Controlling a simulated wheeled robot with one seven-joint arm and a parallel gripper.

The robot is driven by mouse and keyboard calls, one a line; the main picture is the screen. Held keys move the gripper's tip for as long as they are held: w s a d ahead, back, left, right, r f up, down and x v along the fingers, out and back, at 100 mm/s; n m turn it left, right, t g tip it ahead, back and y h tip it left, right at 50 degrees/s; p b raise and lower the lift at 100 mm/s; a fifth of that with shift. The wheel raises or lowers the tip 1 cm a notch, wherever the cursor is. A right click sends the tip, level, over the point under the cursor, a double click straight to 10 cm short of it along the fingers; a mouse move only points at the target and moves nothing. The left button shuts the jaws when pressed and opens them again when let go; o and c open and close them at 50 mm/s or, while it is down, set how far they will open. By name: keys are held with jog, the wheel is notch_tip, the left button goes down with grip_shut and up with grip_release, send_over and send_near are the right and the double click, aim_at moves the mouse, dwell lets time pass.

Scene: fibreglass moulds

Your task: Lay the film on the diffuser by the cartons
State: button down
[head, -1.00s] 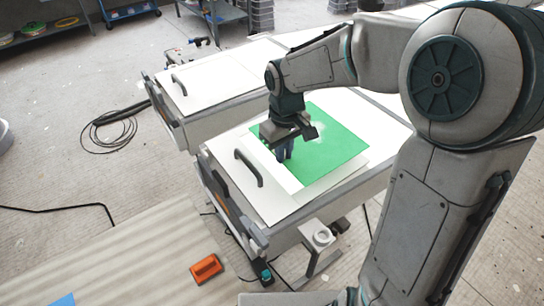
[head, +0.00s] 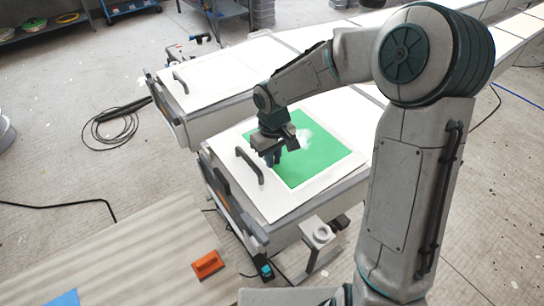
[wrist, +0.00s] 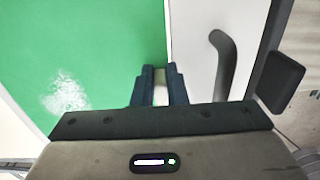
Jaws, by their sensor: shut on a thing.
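The film, a bright green sheet (head: 318,158) with a pale glare patch, lies flat over the near white panel, which I take to be the diffuser (head: 268,208). White margin shows around it. I cannot tell whether it fully touches the panel. My gripper (head: 274,160) is shut on the film's edge nearest the dark handle. In the wrist view, the green film (wrist: 85,50) fills the left, the fingers (wrist: 158,75) meet at its right edge, and the white panel (wrist: 190,45) shows beside it. My gripper partly hides the gripped edge.
A dark handle (head: 250,165) stands up from the near panel. A second white panel (head: 205,82) with its own handle is behind. An orange tool (head: 207,264) lies on a pale board at front left. A coiled black cable (head: 112,128) is on the floor. I cannot identify any cartons.

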jog(key=shift+f, duration=0.1)
jog(key=c, duration=1.5)
grip_release()
jog(key=shift+o, duration=0.2)
notch_tip(320, 180, up, 12)
jog(key=s+d+r+m+t, duration=0.1)
jog(key=s+d+m, duration=0.2)
jog(key=s+d, duration=0.3)
jog(key=s+d+r+m+t, duration=0.1)
jog(key=s+d+m+t, duration=0.1)
jog(key=s+d, duration=0.5)
jog(key=shift+s+d+m+t+b, duration=0.3)
jog(key=shift+s+m, duration=0.6)
jog(key=shift+s, duration=2.25)
